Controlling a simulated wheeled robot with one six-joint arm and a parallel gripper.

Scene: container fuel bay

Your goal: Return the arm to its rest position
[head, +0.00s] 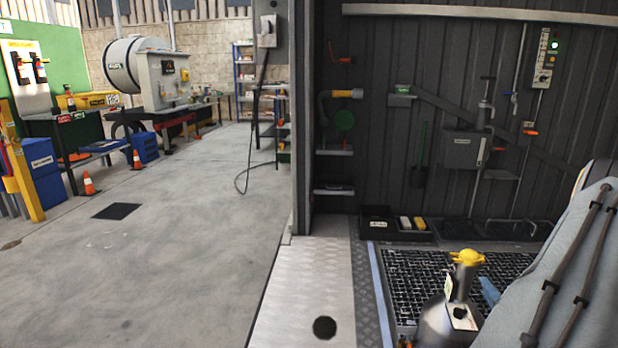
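My gripper is not in view, so its fingers and anything in them cannot be seen. A large pale grey form with dark cables fills the lower right corner and looks like part of my own arm. It hides what lies behind it.
Black trays (457,229) line the dark container wall (385,60). The concrete floor (190,240) at left is largely clear; orange cones (89,184) stand farther back.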

